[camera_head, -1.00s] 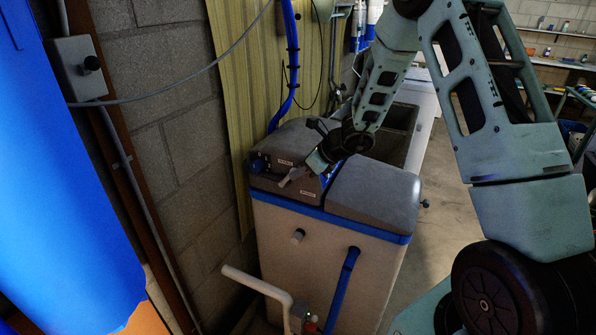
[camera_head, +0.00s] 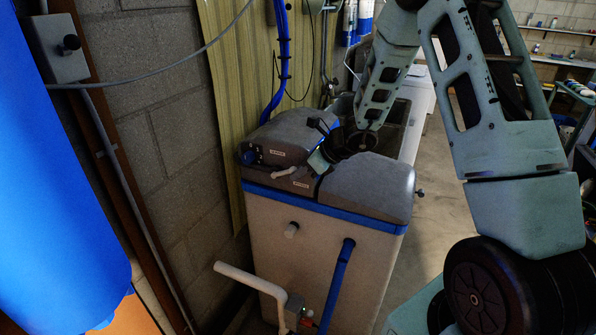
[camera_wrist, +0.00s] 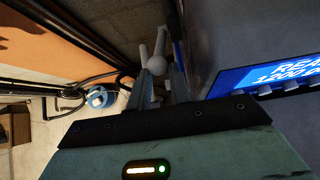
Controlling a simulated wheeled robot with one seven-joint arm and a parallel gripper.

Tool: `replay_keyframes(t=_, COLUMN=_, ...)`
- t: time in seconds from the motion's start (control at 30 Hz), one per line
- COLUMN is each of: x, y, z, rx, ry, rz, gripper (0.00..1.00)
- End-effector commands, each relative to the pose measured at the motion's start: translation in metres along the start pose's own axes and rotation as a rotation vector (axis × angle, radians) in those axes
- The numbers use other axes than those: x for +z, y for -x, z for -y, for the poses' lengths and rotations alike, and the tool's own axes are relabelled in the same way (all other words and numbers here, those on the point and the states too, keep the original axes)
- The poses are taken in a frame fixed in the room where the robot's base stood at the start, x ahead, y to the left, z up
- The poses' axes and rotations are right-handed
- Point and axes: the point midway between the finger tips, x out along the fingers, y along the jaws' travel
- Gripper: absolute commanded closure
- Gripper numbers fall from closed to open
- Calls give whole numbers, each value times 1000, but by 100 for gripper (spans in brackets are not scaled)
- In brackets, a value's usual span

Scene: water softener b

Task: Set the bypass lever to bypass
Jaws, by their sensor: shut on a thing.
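The water softener (camera_head: 310,240) is a pale cabinet with grey lids and a blue band. The bypass lever (camera_head: 285,173) is a light grey handle on its top front, left of my gripper (camera_head: 316,161). In the wrist view the lever (camera_wrist: 157,64) shows as a pale bar with a rounded knob, at the fingertips of my gripper (camera_wrist: 160,88). The fingers are shut on it. The exact contact is small and dark. A blue display (camera_wrist: 275,76) with white text is at the right of the wrist view.
A blue tank (camera_head: 60,170) stands at the left, near a grey wall box (camera_head: 55,48) with a black knob. A white pipe (camera_head: 250,278) and a blue pipe (camera_head: 338,280) run at the cabinet's front. Open floor (camera_head: 425,215) lies to the right.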

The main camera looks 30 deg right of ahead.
Motion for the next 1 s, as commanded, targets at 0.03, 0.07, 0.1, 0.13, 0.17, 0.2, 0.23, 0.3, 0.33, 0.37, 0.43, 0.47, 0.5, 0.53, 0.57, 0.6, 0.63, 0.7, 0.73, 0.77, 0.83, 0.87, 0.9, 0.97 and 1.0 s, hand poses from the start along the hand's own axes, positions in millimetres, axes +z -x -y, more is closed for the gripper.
replay_keyframes(t=0.03, x=-4, y=-1, z=1, rx=-2, ry=-1, rz=-3, gripper=93)
replay_keyframes(t=0.07, x=-5, y=-1, z=1, rx=-2, ry=-1, rz=-3, gripper=93)
replay_keyframes(t=0.1, x=-4, y=0, z=0, rx=-2, ry=-1, rz=-3, gripper=93)
replay_keyframes(t=0.13, x=-4, y=0, z=0, rx=-1, ry=-1, rz=-3, gripper=93)
replay_keyframes(t=0.17, x=-4, y=0, z=0, rx=-1, ry=-1, rz=-2, gripper=93)
replay_keyframes(t=0.2, x=-3, y=0, z=0, rx=-1, ry=-1, rz=-2, gripper=93)
replay_keyframes(t=0.23, x=-3, y=0, z=0, rx=-1, ry=-1, rz=-2, gripper=93)
replay_keyframes(t=0.3, x=-3, y=0, z=0, rx=-1, ry=-1, rz=-2, gripper=93)
replay_keyframes(t=0.33, x=-3, y=0, z=0, rx=-1, ry=-1, rz=-1, gripper=93)
replay_keyframes(t=0.37, x=-3, y=0, z=0, rx=-1, ry=-1, rz=-1, gripper=93)
replay_keyframes(t=0.43, x=-5, y=-1, z=0, rx=-1, ry=-1, rz=-1, gripper=93)
replay_keyframes(t=0.47, x=-6, y=-2, z=0, rx=-1, ry=-1, rz=-1, gripper=93)
replay_keyframes(t=0.5, x=-8, y=-3, z=0, rx=-1, ry=-1, rz=-1, gripper=93)
replay_keyframes(t=0.53, x=-10, y=-4, z=0, rx=-1, ry=-1, rz=-1, gripper=93)
replay_keyframes(t=0.57, x=-12, y=-5, z=0, rx=-1, ry=-2, rz=-1, gripper=94)
replay_keyframes(t=0.6, x=-14, y=-6, z=0, rx=-1, ry=-2, rz=-1, gripper=96)
replay_keyframes(t=0.63, x=-16, y=-7, z=0, rx=-1, ry=-2, rz=-1, gripper=100)
replay_keyframes(t=0.7, x=-20, y=-9, z=0, rx=-1, ry=-2, rz=0, gripper=100)
replay_keyframes(t=0.73, x=-22, y=-10, z=0, rx=-1, ry=-2, rz=0, gripper=100)
replay_keyframes(t=0.77, x=-23, y=-10, z=0, rx=-1, ry=-2, rz=0, gripper=100)
replay_keyframes(t=0.83, x=-25, y=-11, z=0, rx=-1, ry=-1, rz=1, gripper=100)
replay_keyframes(t=0.87, x=-25, y=-11, z=0, rx=-1, ry=-1, rz=1, gripper=100)
replay_keyframes(t=0.9, x=-25, y=-10, z=0, rx=-1, ry=-1, rz=1, gripper=100)
replay_keyframes(t=0.97, x=-24, y=-10, z=0, rx=-1, ry=-1, rz=1, gripper=100)
replay_keyframes(t=1.0, x=-24, y=-10, z=0, rx=-1, ry=-1, rz=1, gripper=100)
